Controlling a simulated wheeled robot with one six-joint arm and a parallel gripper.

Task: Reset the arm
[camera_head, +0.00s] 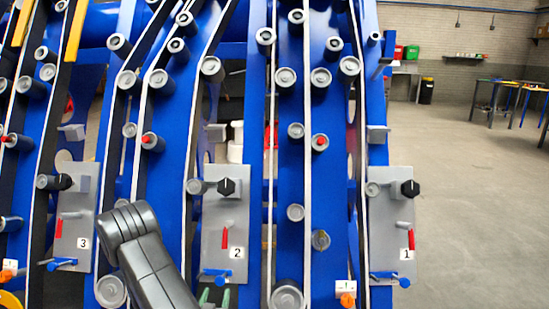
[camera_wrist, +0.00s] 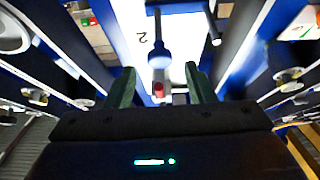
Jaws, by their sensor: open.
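My arm (camera_head: 150,250) rises from the bottom of the head view, in front of the blue chassis between panels 3 and 2. My gripper (camera_head: 214,298) shows at the bottom edge as green fingertips just below panel 2 (camera_head: 212,250). In the wrist view my gripper (camera_wrist: 160,82) is open, its two green fingers apart with nothing held. Between and beyond them are a blue handle (camera_wrist: 158,52) and a red lever (camera_wrist: 159,88) on the plate marked 2. Whether the fingers touch anything cannot be told.
Panel 3 (camera_head: 80,220) and panel 1 (camera_head: 392,240) each carry a black knob, a red lever and a blue handle. Rollers and belts line the blue chassis (camera_head: 335,200). Open floor (camera_head: 470,200) lies to the right, with work tables (camera_head: 510,90) farther back.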

